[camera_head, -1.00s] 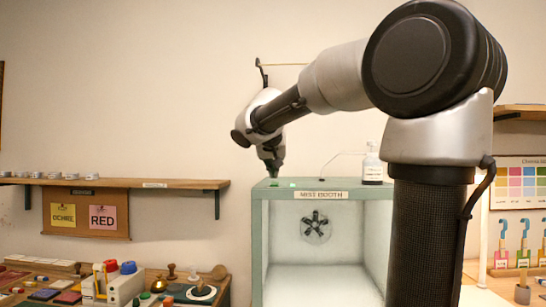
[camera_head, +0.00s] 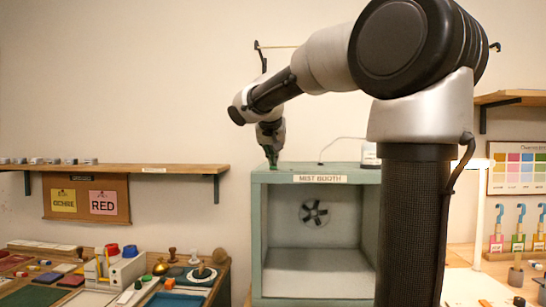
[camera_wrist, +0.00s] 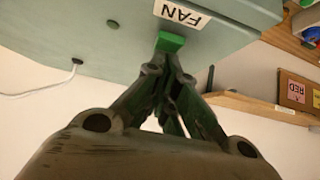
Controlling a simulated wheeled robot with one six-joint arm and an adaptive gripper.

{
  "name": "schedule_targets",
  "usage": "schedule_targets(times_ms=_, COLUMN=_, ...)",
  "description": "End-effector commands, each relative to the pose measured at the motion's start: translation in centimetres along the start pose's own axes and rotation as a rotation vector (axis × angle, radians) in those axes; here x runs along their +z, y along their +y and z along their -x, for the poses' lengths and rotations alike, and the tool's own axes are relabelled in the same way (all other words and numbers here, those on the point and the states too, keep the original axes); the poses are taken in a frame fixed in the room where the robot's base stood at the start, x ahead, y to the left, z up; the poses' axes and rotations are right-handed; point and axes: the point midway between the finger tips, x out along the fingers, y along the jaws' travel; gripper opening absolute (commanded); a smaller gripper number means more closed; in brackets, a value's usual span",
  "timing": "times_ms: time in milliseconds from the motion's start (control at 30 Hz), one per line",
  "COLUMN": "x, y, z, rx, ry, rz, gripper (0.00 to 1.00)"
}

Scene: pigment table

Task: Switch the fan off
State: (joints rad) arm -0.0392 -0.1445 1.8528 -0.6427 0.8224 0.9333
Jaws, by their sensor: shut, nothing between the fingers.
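The mist booth (camera_head: 305,179) is a pale green open-fronted box with a dark-bladed fan (camera_head: 314,213) on its inner back wall. In the wrist view a green switch (camera_wrist: 170,41) sits on the booth top beside a white FAN label (camera_wrist: 182,14). My gripper (camera_head: 271,162) is over the booth's top left corner, pointing down. In the wrist view my gripper (camera_wrist: 167,62) is shut and empty, its fingertips right at the green switch. I cannot tell whether they touch it. The switch's position is not clear, and the gripper hides it in the head view.
A bottle (camera_head: 370,156) stands on the booth top, partly hidden by my arm. A thin white tube (camera_head: 343,139) runs there too. A wall shelf (camera_head: 150,169) is to the left, above a crowded worktable (camera_head: 215,290). Paddles (camera_head: 518,228) hang at the right.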

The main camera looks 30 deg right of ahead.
Motion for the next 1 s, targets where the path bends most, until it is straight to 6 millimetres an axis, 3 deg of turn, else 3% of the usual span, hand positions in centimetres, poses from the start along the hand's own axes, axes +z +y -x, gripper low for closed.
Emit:
schedule_targets(times_ms=300, x=1.4, y=0.0, z=0.7, rx=0.004, ry=-0.013, rz=0.001, gripper=0.0)
schedule_targets(times_ms=667, x=1.6, y=0.0, z=0.8, rx=0.005, ry=-0.014, rz=0.001, gripper=0.0)
schedule_targets(times_ms=833, x=0.7, y=0.3, z=1.6, rx=0.004, ry=-0.011, rz=-0.001, gripper=0.0)
schedule_targets(times_ms=1000, x=-1.8, y=1.0, z=4.2, rx=0.002, ry=-0.003, rz=-0.003, gripper=0.0)
